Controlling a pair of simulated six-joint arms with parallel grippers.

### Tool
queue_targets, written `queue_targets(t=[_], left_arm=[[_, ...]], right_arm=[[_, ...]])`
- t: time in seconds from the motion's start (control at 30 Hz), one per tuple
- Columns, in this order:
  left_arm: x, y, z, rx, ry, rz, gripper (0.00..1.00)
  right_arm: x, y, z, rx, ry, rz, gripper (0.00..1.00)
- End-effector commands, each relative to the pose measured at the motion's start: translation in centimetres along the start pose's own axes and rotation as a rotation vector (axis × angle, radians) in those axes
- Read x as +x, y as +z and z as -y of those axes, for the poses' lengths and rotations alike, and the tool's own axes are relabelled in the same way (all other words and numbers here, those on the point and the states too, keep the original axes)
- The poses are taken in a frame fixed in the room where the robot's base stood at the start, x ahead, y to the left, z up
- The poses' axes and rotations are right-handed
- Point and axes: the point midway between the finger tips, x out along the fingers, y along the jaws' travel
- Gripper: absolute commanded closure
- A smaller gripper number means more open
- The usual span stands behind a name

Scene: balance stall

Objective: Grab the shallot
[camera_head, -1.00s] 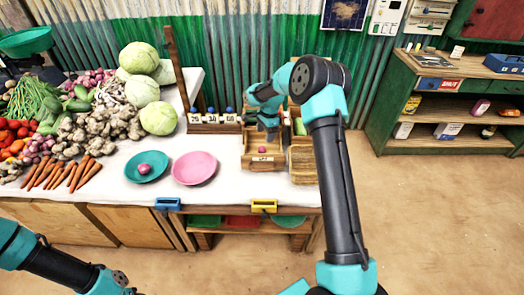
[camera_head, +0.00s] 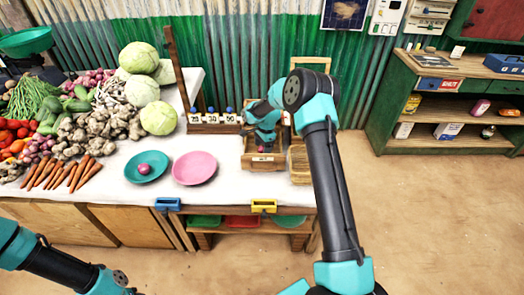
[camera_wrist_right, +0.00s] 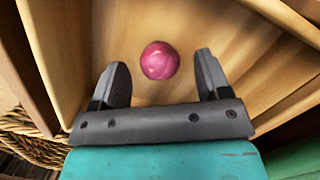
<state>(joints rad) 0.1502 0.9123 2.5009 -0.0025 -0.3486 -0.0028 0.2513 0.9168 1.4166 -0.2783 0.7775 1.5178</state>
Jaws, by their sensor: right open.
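A round pink-purple shallot (camera_wrist_right: 160,61) lies on the floor of a wooden box (camera_head: 265,164). In the right wrist view it sits just ahead of the gap between my right gripper's two dark fingers, and neither finger touches it. My right gripper (camera_wrist_right: 158,82) is open and empty, reaching down into the box. In the head view the right gripper (camera_head: 264,146) mostly hides this shallot.
A pink plate (camera_head: 194,168) lies between the teal plate and the box. Price blocks (camera_head: 213,118) stand behind. Carrots, ginger, cabbages and other vegetables fill the left of the table.

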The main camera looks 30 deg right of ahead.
Motion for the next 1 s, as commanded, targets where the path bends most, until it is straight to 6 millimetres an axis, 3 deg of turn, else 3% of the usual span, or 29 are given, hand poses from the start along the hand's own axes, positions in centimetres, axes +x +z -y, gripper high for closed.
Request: queue_targets(t=[0.13, 0.57, 1.0], left_arm=[[0.00, 0.00, 0.00, 0.000, 0.000, 0.000, 0.61], [0.00, 0.00, 0.00, 0.000, 0.000, 0.000, 0.61], [0.00, 0.00, 0.00, 0.000, 0.000, 0.000, 0.61]], right_arm=[[0.92, -0.03, -0.03, 0.000, 0.000, 0.000, 0.30], [0.93, 0.01, -0.02, 0.000, 0.000, 0.000, 0.30], [0.92, 0.01, -0.02, 0.000, 0.000, 0.000, 0.70]])
